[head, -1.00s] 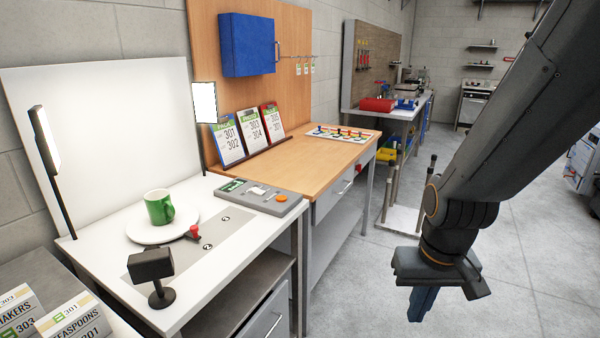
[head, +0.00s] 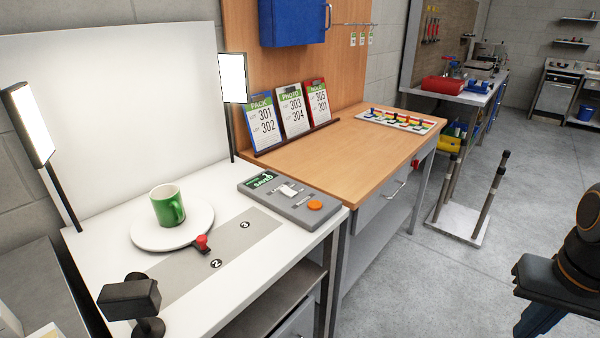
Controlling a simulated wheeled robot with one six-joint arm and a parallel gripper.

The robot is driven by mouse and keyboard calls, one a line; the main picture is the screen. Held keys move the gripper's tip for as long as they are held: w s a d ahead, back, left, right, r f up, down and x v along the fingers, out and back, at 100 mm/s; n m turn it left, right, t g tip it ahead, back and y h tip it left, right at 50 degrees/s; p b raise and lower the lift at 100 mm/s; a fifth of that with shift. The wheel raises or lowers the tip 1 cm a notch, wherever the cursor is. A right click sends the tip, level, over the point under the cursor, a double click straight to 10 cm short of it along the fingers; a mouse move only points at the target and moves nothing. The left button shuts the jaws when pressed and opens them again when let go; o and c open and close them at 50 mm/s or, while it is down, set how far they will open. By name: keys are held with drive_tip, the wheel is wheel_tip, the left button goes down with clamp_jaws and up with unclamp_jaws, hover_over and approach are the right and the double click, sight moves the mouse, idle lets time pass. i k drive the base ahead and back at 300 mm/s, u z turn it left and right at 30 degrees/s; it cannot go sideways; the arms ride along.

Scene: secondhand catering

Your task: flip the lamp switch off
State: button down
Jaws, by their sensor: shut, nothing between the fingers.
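Two lit lamp panels stand on the white table, one at the left (head: 30,125) and one at the back right (head: 233,80). A grey control box (head: 293,203) sits at the table's right edge. It has a green screen, a pale switch-like piece (head: 289,190) and an orange round button (head: 314,205). I cannot tell the switch's exact position. My gripper (head: 538,322) is at the lower right, above the floor, well away from the box. It is shut and empty, its tips partly cut off by the frame's edge.
A green mug (head: 167,206) stands on a round white turntable (head: 150,237) with a red knob (head: 202,243). A black camera on a stand (head: 130,299) is at the front. A wooden bench (head: 350,160) adjoins on the right. Floor (head: 410,285) between bench and arm is clear.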

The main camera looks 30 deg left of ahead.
sight(290, 192)
drive_tip(key=u, duration=0.25)
drive_tip(key=i, duration=0.55)
drive_tip(key=u, duration=1.05)
drive_tip(key=i, duration=0.45)
drive_tip(key=u, duration=0.5)
